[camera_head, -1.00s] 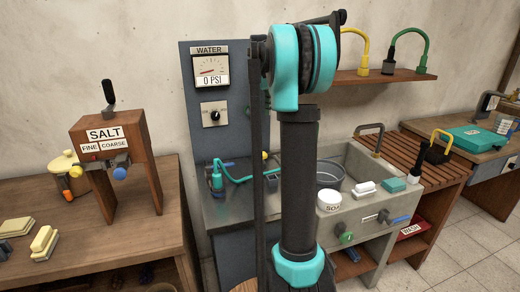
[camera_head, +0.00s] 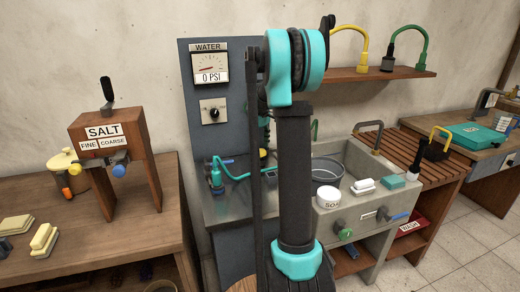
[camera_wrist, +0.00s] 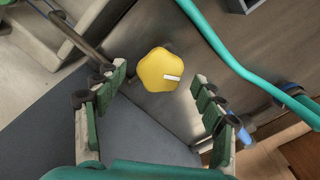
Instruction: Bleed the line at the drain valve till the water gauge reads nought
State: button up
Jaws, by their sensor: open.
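The water gauge (camera_head: 209,65) on the grey back panel reads 0 PSI in the head view. A round black knob (camera_head: 213,111) sits on a white plate below it. In the wrist view a lobed yellow knob (camera_wrist: 160,70) with a white mark lies between the fingertips of my gripper (camera_wrist: 158,76). The jaws are open and spread to both sides of the knob, with visible gaps. A small yellow part (camera_head: 263,153) shows beside my arm in the head view; I cannot tell whether the yellow knob is the drain valve. My arm hides my gripper in the head view.
A teal hose (camera_head: 238,175) runs over the metal counter, and shows close by in the wrist view (camera_wrist: 225,50). The sink (camera_head: 345,220) holds a grey tub (camera_head: 327,174). A salt stand (camera_head: 108,150) is on the left table.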

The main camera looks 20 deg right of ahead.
jog(key=shift+f, duration=0.45)
jog(key=c, duration=1.2)
jog(key=shift+o, duration=0.2)
